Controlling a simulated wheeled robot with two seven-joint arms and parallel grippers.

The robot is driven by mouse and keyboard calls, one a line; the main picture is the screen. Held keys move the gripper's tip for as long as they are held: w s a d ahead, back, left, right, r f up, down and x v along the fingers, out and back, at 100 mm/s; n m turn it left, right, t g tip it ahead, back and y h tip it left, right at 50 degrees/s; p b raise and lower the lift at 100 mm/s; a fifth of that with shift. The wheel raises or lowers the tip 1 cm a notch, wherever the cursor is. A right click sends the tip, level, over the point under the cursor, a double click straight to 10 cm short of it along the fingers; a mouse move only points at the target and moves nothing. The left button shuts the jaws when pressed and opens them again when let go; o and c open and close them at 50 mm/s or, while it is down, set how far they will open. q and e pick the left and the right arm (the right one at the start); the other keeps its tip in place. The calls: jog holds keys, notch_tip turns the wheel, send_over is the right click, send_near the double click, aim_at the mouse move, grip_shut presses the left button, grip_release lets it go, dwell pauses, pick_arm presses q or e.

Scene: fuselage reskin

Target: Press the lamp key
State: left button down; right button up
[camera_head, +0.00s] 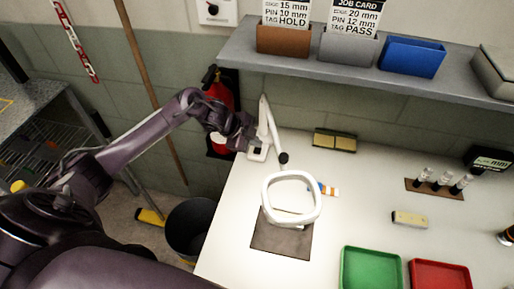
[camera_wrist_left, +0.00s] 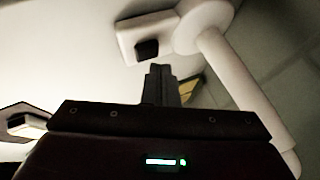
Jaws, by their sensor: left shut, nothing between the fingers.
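The white lamp has a ring head (camera_head: 268,203) over a dark mat, and a jointed arm that rises from a base block (camera_head: 257,153) at the table's back left. In the left wrist view, a dark square key (camera_wrist_left: 147,49) sits on the lamp's white base block (camera_wrist_left: 125,32). My left gripper (camera_head: 244,140) is beside the lamp's base in the head view. Its fingers (camera_wrist_left: 160,72) are shut and empty, with the tips close to the key in the wrist picture. I cannot tell whether they touch it. My right gripper is not in view.
The lamp's post (camera_wrist_left: 240,85) stands right of my fingers in the wrist view. A red extinguisher (camera_head: 218,90) hangs behind my left arm. A shelf (camera_head: 300,68) overhangs the back. Green (camera_head: 371,252) and red (camera_head: 440,262) trays lie at the front right.

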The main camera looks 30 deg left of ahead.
aim_at(255, 150)
pick_arm(q)
jog(key=shift+r, duration=0.1)
notch_tip(255, 150, up, 6)
jog(key=p, duration=0.5)
jog(key=shift+p, duration=0.3)
